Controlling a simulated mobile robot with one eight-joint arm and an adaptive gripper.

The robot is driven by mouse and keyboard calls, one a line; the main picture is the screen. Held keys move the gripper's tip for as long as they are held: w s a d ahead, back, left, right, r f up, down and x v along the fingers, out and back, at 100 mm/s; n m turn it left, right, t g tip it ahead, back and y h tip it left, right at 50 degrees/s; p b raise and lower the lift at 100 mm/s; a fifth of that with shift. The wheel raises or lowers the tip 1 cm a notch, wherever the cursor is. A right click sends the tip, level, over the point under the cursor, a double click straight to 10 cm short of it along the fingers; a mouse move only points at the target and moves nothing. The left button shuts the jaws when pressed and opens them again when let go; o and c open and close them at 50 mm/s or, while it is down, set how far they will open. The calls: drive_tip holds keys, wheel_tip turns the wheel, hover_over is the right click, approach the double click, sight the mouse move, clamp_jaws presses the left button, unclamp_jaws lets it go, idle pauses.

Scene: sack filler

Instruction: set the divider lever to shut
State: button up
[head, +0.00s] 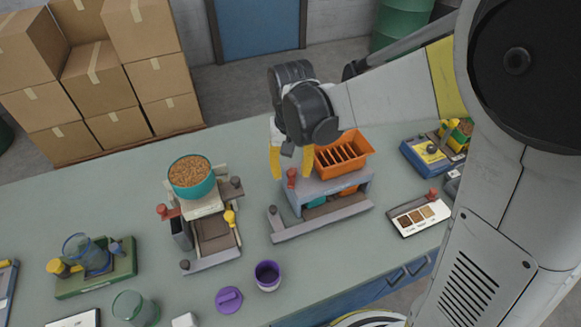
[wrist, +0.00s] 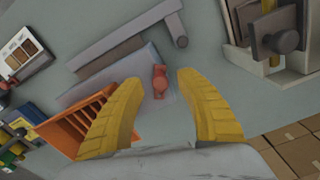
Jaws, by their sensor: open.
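The divider (head: 325,183) is a grey bench unit with an orange slotted hopper (head: 343,152) on top. It also shows in the wrist view with its orange hopper (wrist: 88,123) at the left. A small red lever (head: 291,182) stands at the divider's left end. In the wrist view the red lever (wrist: 160,82) lies between the yellow fingers, with space on both sides. My gripper (head: 291,172) is open and empty, pointing down over that end. Whether the fingers reach down to the lever's height is unclear. No shut marking is readable.
Left of the divider stands a filler stand with a teal bowl of grain (head: 190,175). A purple cup (head: 267,275) stands in front. A sample card (head: 420,215) lies to the right. A grey bar (head: 320,217) runs along the divider's front.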

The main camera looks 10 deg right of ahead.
drive_tip(key=shift+c, duration=0.6)
clamp_jaws()
drive_tip(key=shift+d+n, duration=0.1)
drive_tip(key=shift+n, duration=0.2)
drive_tip(key=shift+d+n, duration=0.35)
drive_tip(key=shift+n, duration=0.55)
drive_tip(key=shift+d+n, duration=0.35)
drive_tip(key=shift+n, duration=0.55)
drive_tip(key=shift+d+n, duration=0.35)
drive_tip(key=shift+n, duration=0.55)
drive_tip(key=shift+o, duration=0.6)
unclamp_jaws()
